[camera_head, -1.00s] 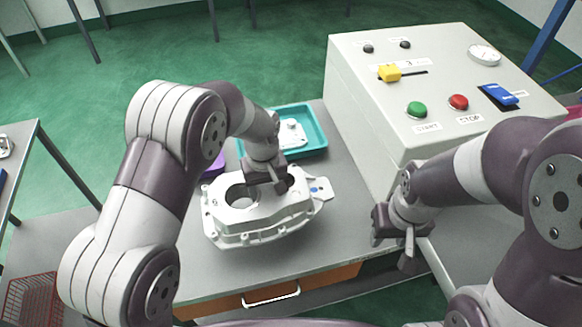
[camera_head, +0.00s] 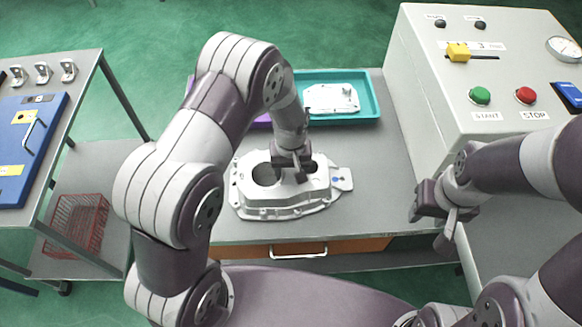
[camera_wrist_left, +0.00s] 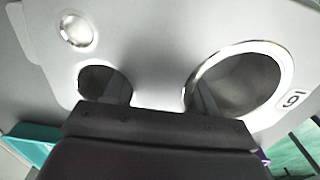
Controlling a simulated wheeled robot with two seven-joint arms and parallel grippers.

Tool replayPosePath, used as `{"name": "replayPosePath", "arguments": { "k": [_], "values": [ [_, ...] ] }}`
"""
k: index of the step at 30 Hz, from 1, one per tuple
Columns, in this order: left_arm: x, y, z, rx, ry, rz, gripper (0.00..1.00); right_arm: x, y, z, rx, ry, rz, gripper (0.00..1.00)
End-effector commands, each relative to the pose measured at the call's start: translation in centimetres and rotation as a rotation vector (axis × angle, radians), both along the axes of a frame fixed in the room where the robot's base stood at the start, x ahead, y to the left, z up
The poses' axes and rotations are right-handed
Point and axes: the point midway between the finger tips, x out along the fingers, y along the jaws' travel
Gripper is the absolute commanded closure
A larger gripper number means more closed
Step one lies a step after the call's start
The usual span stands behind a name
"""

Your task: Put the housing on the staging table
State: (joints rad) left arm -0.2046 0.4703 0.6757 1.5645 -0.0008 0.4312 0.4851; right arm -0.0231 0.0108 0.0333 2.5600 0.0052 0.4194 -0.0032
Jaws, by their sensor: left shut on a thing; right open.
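The housing (camera_head: 252,196) is a pale grey casting with round openings in its top. It is over the front part of the grey middle table (camera_head: 385,150); whether it touches the top I cannot tell. My left gripper (camera_head: 291,173) is shut on the housing from above, between its openings. In the left wrist view the dark gripper (camera_wrist_left: 160,125) covers the lower middle, with the housing's top (camera_wrist_left: 155,50) filling most of the picture. My right gripper (camera_head: 446,218) is open and empty, to the right of the housing near the control box.
A teal tray (camera_head: 373,96) with a pale casting (camera_head: 331,98) stands behind the housing. A control box (camera_head: 440,85) bounds the right side. A left-hand table (camera_head: 88,75) carries a blue panel (camera_head: 22,150) and several brackets. A red basket (camera_head: 78,222) sits on its lower shelf.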

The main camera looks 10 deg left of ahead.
Motion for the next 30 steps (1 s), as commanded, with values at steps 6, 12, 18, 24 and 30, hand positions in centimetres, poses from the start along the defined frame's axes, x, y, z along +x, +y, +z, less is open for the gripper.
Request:
{"name": "replayPosePath", "arguments": {
  "k": [6,12,18,24,30],
  "values": [
    [0.0,0.0,-0.1,0.000,0.000,0.000,0.19,0.0,0.0,-0.1,0.000,0.000,0.000,0.57],
    [0.0,0.0,0.2,0.000,0.000,0.000,0.19,0.0,0.0,0.1,0.000,0.000,0.000,0.57],
    [0.2,0.0,3.7,-0.001,-0.007,0.000,0.19,0.0,0.0,-0.2,0.000,0.000,0.000,0.57],
    [0.1,0.0,9.0,-0.001,-0.004,0.000,0.19,0.0,0.0,-0.5,0.000,0.000,0.000,0.57],
    [-0.1,0.1,11.9,0.000,-0.002,-0.003,0.19,0.0,0.0,-0.6,0.000,0.000,0.000,0.57]
  ]
}}
